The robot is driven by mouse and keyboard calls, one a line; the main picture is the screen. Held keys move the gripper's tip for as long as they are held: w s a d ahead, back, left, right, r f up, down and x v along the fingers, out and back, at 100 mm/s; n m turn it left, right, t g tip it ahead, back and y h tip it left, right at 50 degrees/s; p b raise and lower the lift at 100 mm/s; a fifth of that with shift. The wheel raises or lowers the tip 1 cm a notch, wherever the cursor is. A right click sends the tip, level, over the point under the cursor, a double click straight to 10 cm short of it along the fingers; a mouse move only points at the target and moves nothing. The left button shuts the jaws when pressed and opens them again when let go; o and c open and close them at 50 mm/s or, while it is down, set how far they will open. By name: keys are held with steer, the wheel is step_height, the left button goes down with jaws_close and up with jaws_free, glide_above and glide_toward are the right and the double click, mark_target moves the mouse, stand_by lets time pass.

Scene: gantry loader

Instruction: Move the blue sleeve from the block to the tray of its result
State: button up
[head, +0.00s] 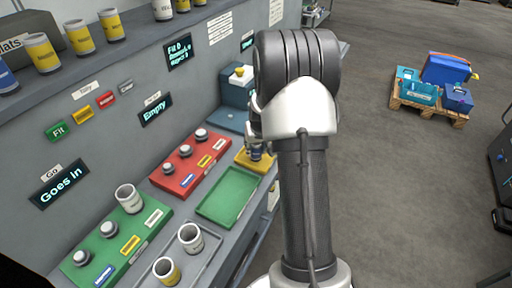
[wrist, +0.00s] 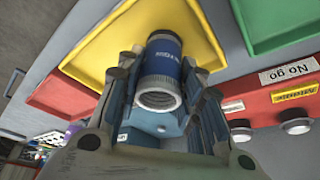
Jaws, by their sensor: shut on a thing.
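The blue sleeve (wrist: 165,62) has a blue band with lettering and a pale hollow end facing the wrist camera. My gripper (wrist: 163,100) is shut on it, with a finger on each side. The yellow tray (wrist: 92,62) lies behind and below the sleeve in the wrist view; whether they touch is not clear. In the head view the sleeve (head: 256,153) shows small at my gripper (head: 256,140), over the yellow tray (head: 243,164), and my arm hides much of both. The green tray (head: 230,196) is empty. The red block (head: 178,180) and green block (head: 115,228) carry knobs and coloured labels.
A white sleeve (head: 128,198) stands on the green block. A white sleeve (head: 190,237) and a yellow-banded sleeve (head: 167,270) stand on the grey surface in front. A teal fixture (head: 236,97) stands behind the yellow tray. Several sleeves line the upper shelf (head: 130,45).

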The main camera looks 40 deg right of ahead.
steer(key=shift+f, duration=0.25)
steer(key=o, duration=1.3)
steer(key=shift+r, duration=0.1)
